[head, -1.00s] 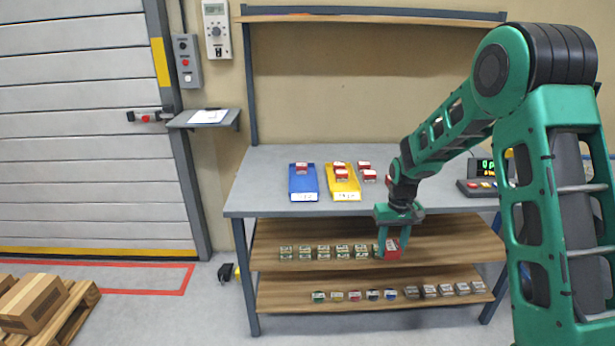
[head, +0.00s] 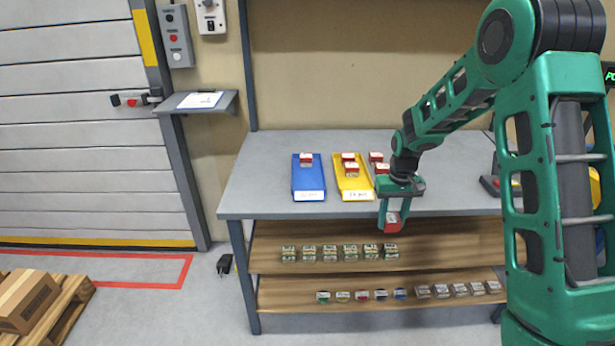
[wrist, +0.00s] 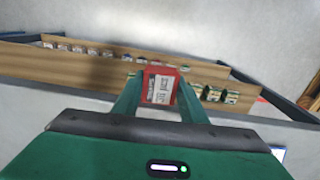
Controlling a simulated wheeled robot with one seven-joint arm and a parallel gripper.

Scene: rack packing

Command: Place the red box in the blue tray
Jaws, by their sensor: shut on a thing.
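My gripper (head: 393,222) is shut on a red box (head: 392,219) with a white label on top. It holds the box in front of the rack, just below the front edge of the grey tabletop. In the wrist view the red box (wrist: 160,87) sits between the two green fingers (wrist: 160,100). The blue tray (head: 308,182) lies on the tabletop, to the left of and above my gripper in the head view. Another red box (head: 306,159) is at the back of the blue tray.
A yellow tray (head: 355,190) with red boxes stands right of the blue tray. More red boxes (head: 376,157) lie beside it. Green boxes (head: 330,252) line the upper wooden shelf (head: 460,240); small boxes line the lower shelf (head: 280,292). The tabletop left of the blue tray (head: 255,185) is clear.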

